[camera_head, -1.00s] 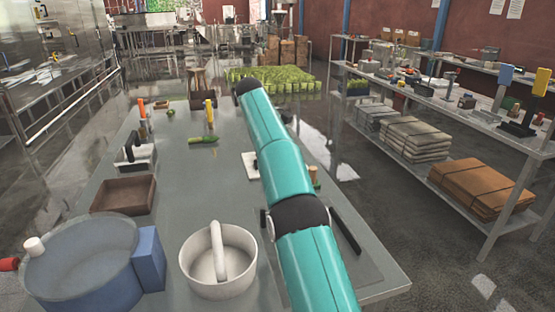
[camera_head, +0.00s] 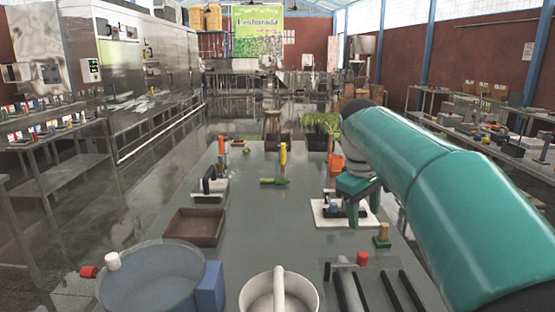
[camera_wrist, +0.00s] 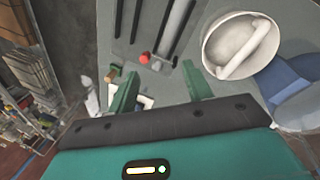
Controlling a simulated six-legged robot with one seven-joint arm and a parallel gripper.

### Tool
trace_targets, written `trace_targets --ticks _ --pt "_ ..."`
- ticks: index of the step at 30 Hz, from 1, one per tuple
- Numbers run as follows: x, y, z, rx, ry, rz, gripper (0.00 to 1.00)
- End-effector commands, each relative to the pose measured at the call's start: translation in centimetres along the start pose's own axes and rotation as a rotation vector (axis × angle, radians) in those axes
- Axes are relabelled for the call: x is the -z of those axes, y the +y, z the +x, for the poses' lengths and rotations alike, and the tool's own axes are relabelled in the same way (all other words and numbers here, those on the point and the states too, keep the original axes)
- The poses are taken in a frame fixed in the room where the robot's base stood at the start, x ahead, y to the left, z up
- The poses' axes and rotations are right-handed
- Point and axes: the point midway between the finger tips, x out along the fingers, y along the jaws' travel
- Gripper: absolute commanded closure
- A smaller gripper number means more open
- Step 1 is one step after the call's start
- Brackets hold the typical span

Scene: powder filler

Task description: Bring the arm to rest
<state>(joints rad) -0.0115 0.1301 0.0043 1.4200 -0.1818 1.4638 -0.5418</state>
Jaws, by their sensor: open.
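My gripper (camera_head: 354,212) is teal and hangs from my arm at the right of the head view, above the right side of the grey table (camera_head: 255,220). In the wrist view its two fingers (camera_wrist: 160,95) stand apart with nothing gripped between them. A white board with a dark and blue fitting (camera_head: 344,211) lies under or behind the fingers in the head view. I cannot tell the exact height of the fingers above it.
On the table are a white round pot (camera_head: 279,294), a blue-grey tub (camera_head: 150,280), a brown tray (camera_head: 194,228), a green item (camera_head: 274,181) and dark bars (camera_head: 392,292). A small block with a wooden peg (camera_head: 382,236) stands near my gripper. Shelves (camera_head: 480,130) line the right.

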Motion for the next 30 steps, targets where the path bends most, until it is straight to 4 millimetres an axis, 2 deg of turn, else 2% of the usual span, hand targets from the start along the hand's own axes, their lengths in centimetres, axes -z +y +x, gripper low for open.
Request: trace_targets --ticks 1,5,11,14,21,25,30 --pt "-1.5 -1.1 -0.4 -0.002 0.026 0.032 0.5" --pt "-4.6 -3.7 -0.4 -0.003 0.09 0.12 0.5" --pt "-9.5 -8.0 0.8 0.005 0.19 0.262 0.5" --pt "-12.0 -10.3 1.9 0.015 0.239 0.336 0.5" --pt "-17.2 -15.6 6.0 0.046 0.349 0.512 0.5" --pt "-18.9 -17.4 7.9 0.061 0.387 0.576 0.5" --pt "-19.5 -18.1 8.8 0.068 0.401 0.604 0.5"
